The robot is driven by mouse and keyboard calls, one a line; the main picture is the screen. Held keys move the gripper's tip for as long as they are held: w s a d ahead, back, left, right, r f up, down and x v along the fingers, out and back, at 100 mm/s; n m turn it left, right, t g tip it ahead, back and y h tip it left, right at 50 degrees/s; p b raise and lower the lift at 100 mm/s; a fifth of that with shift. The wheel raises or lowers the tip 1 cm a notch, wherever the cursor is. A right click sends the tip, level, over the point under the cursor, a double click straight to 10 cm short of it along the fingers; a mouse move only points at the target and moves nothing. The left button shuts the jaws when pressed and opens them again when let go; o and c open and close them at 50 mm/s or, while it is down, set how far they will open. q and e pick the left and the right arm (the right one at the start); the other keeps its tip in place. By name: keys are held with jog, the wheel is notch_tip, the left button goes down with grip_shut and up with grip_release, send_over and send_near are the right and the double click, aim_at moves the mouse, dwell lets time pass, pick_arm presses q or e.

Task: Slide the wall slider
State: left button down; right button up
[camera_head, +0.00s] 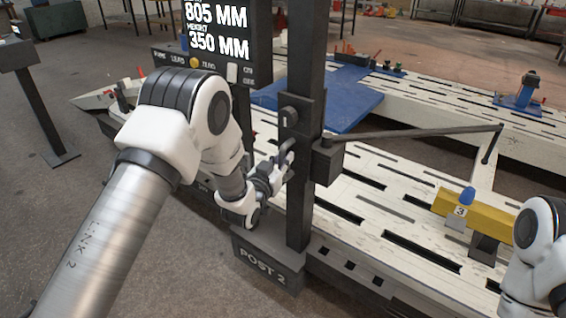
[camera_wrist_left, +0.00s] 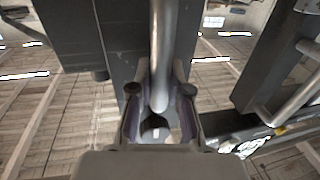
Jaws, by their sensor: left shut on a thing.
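A dark upright post (camera_head: 300,218) marked POST 2 stands at the edge of the white slotted bench. It carries a dark block (camera_head: 302,112) and, lower on its right, a dark box (camera_head: 328,158) with a long jointed arm. I cannot tell for sure which part is the wall slider. My left gripper (camera_head: 287,158) is at the post's left side, below the block. In the left wrist view my left gripper (camera_wrist_left: 160,108) is shut on a grey round handle (camera_wrist_left: 160,60), which runs between its fingers in front of a dark surface. My right gripper is out of view.
A display panel (camera_head: 218,30) stands behind my left arm. The jointed measuring arm (camera_head: 420,133) reaches right over the white bench (camera_head: 385,215).

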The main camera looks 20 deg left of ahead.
pick_arm(q)
jog(key=shift+f, duration=0.1)
jog(key=c, duration=1.1)
grip_release()
jog(key=shift+f, duration=0.1)
jog(key=s+a, duration=0.1)
jog(key=s, duration=1.1)
jog(key=shift+a, duration=0.4)
jog(key=shift+w, duration=0.1)
